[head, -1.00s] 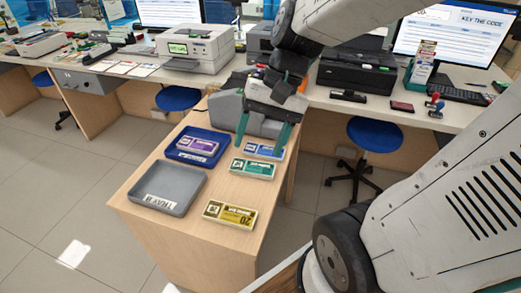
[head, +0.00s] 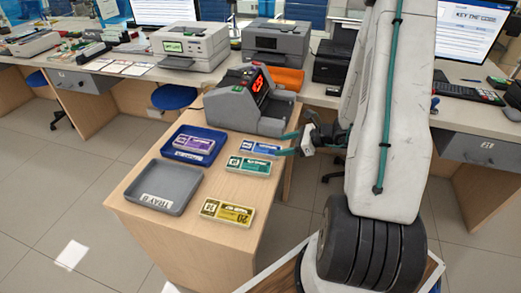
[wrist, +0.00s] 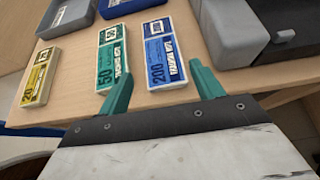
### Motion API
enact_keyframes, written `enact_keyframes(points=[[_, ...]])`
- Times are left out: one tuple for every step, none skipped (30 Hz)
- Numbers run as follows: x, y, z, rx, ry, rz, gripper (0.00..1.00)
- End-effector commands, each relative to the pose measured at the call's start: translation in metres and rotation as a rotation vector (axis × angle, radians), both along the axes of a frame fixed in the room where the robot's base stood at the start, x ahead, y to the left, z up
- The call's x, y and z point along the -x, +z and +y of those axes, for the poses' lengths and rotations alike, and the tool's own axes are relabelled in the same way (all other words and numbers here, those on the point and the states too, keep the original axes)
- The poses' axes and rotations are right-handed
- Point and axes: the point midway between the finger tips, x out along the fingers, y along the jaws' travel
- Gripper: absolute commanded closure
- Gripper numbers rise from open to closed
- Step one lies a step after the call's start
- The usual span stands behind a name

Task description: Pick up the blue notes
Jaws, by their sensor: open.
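The blue notes (head: 259,147), a flat banded pack, lie on the wooden stand near its right edge. In the wrist view the blue notes (wrist: 166,58) show the number 200 and lie just ahead of the fingers. My gripper (head: 287,145) is open and empty at the right of the pack, its teal fingers pointing towards it. In the wrist view my gripper (wrist: 161,76) has its fingertips on either side of the pack's near end, the left one over or close to the green notes (wrist: 114,57). I cannot tell the height gap.
Green notes (head: 248,166) and yellow notes (head: 227,211) lie nearer. A blue tray (head: 166,152) holds purple notes (head: 195,143); the grey tray (head: 165,185) is empty. A grey counting machine (head: 232,107) with a red display stands just behind the blue notes.

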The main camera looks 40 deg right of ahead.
Motion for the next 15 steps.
enact_keyframes(points=[[-0.003, -0.004, 0.002, -0.004, -0.004, 0.003, 0.34], [-0.005, -0.006, 0.004, -0.005, -0.005, 0.004, 0.34], [-0.009, -0.008, 0.006, -0.005, -0.006, 0.004, 0.34], [-0.011, -0.009, 0.009, -0.005, -0.003, 0.004, 0.34], [-0.013, -0.011, 0.011, -0.004, -0.003, 0.004, 0.34], [-0.016, -0.013, 0.013, -0.004, -0.003, 0.005, 0.34], [-0.019, -0.014, 0.015, -0.004, -0.003, 0.004, 0.34], [-0.022, -0.016, 0.017, -0.003, -0.002, 0.004, 0.34], [-0.026, -0.017, 0.019, -0.003, -0.001, 0.002, 0.34], [-0.030, -0.019, 0.022, -0.003, -0.001, 0.002, 0.34], [-0.034, -0.021, 0.025, -0.003, 0.000, 0.002, 0.34], [-0.039, -0.024, 0.028, -0.002, -0.001, 0.002, 0.34], [-0.042, -0.026, 0.030, -0.004, 0.000, 0.003, 0.34], [-0.045, -0.028, 0.033, -0.004, 0.001, 0.003, 0.34], [-0.048, -0.030, 0.035, -0.004, -0.002, 0.003, 0.34]])
